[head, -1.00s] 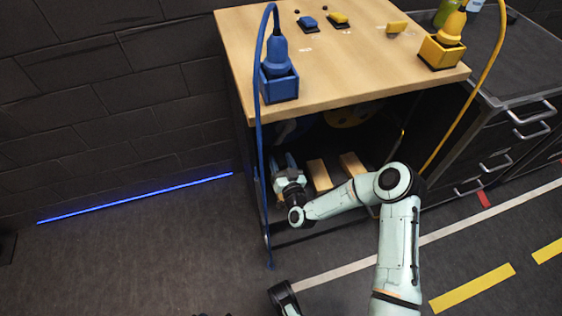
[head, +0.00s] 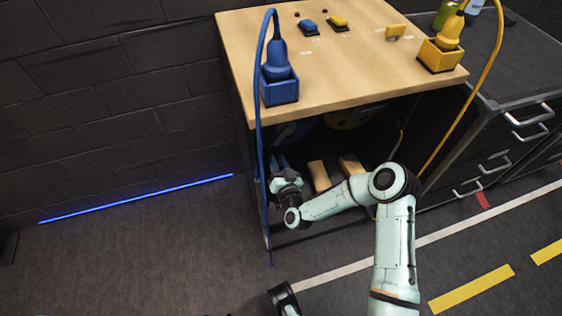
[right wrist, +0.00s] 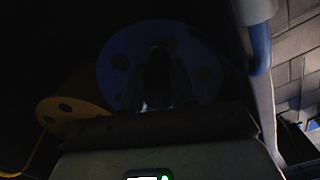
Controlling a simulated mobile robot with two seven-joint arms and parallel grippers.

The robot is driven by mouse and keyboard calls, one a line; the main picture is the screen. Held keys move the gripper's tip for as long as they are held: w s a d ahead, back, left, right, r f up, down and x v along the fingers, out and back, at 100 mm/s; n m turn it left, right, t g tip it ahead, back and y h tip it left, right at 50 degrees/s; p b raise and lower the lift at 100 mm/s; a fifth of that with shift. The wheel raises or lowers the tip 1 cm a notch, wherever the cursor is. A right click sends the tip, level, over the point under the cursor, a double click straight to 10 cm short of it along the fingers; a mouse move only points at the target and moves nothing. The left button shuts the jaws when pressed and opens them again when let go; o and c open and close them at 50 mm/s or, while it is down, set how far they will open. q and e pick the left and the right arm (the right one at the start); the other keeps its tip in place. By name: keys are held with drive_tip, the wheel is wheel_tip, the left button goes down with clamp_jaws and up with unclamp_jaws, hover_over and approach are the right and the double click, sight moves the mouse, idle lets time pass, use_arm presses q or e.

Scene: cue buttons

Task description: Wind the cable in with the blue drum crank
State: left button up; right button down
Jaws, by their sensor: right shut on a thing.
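The blue drum (right wrist: 127,60) hangs in the dark space under the bench top, straight ahead in the right wrist view. In the head view only a dim part of it (head: 290,131) shows below the bench edge. My right gripper (head: 281,163) reaches into the open front of the bench. In the right wrist view its fingers (right wrist: 160,85) are in front of the drum's face, shut on a dark upright piece that looks like the blue drum crank. Shadow hides the exact grip. The blue cable (head: 258,150) runs from the blue plug down the bench's left side to the floor.
A yellow drum (right wrist: 72,103) sits beside the blue one. Wooden blocks (head: 319,175) lie inside the bench, close right of my gripper. A blue socket box (head: 280,90) and yellow socket box (head: 441,54) stand on the bench top (head: 345,70). Floor at left is clear.

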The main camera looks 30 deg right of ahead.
use_arm(q)
drive_tip(key=s+d+r+g+h+p, duration=0.1)
drive_tip(key=s+d+r+g+p, duration=0.1)
drive_tip(key=s+r+p, duration=0.2)
drive_tip(key=shift+s+d+r+m, duration=0.35)
drive_tip(key=shift+s+r, duration=0.3)
drive_tip(key=shift+s, duration=0.7)
use_arm(e)
drive_tip(key=w+a+r+m, duration=0.1)
drive_tip(key=a+r+m, duration=0.2)
drive_tip(key=r+m, duration=0.3)
drive_tip(key=shift+a+r+m, duration=0.35)
drive_tip(key=shift+r+m, duration=0.05)
drive_tip(key=shift+r, duration=0.5)
drive_tip(key=c, duration=0.9)
unclamp_jaws()
drive_tip(key=shift+d, duration=0.1)
drive_tip(key=shift+f, duration=0.15)
use_arm(q)
drive_tip(key=shift+s, duration=0.15)
use_arm(e)
drive_tip(key=shift+s, duration=0.1)
